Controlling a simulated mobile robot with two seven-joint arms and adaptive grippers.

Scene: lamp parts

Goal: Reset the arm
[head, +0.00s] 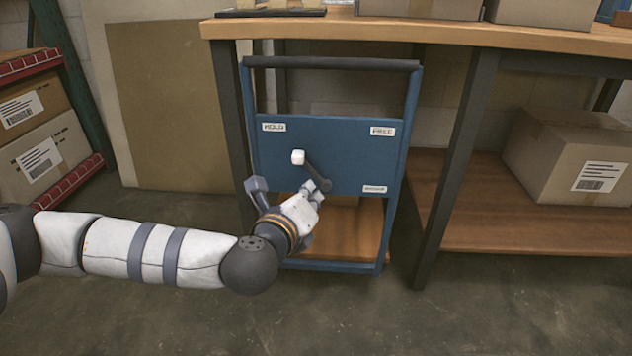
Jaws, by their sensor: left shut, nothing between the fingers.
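A blue panel (340,136) in a blue frame stands in front of the workbench. A dark lever (316,174) is mounted on it, with a white knob (298,157) at its upper-left end. The lever's dark round lower end is at the lower right. The panel has a HOLD label (273,127) at upper left, a FREE label (382,131) at upper right and a small label (374,189) at lower right, too small to read. My left gripper (317,188) is shut and empty, just below the lever. Whether it touches the lever I cannot tell. My right gripper is not in view.
The wooden workbench (430,31) runs behind the panel, with boxes on top. A cardboard box (572,155) sits on its lower shelf at right. A red and green rack (72,178) with boxes stands at left. The floor in front is clear.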

